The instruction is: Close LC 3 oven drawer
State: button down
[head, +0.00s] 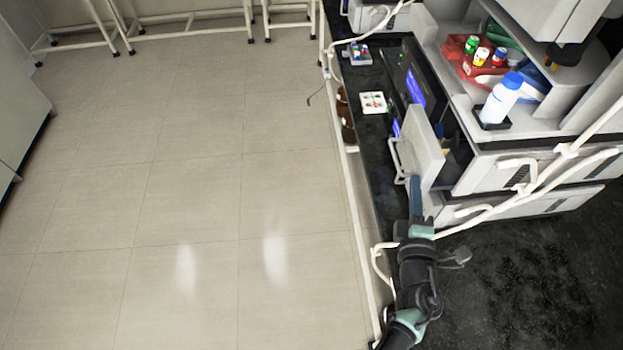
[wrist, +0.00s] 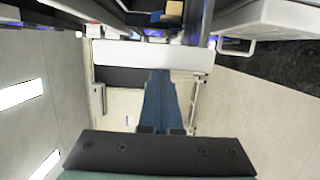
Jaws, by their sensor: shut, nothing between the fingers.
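The oven drawer's pale grey front panel (head: 424,146) stands out from its stack in the head view, with a dark gap behind it. Its white loop handle (head: 396,160) faces left. My gripper (head: 414,182) is at the panel's lower, near edge, its blue fingers together and empty. In the wrist view the fingers (wrist: 158,78) point up the picture toward a pale horizontal panel (wrist: 150,57). I cannot tell whether they touch it. A white block with a handle (wrist: 265,18) shows at upper right there.
The stack carries a red tray (head: 460,65) with small capped bottles and a blue-capped bottle (head: 502,98). White tubing (head: 485,207) runs beside my arm. A white vial rack (head: 373,103) and brown bottles (head: 347,127) are on the left. Open floor lies left of the bench.

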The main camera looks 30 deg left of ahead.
aim_at(446, 186)
jog(key=w+d, duration=0.1)
jog(key=w+d+b, duration=0.1)
jog(key=d, duration=0.1)
jog(key=w+d, duration=0.1)
jog(key=d, duration=0.1)
jog(key=shift+w+d+r, duration=0.1)
jog(key=shift+w+d, duration=0.1)
jog(key=shift+w, duration=0.15)
jog(key=shift+d, duration=0.1)
dwell(0.3)
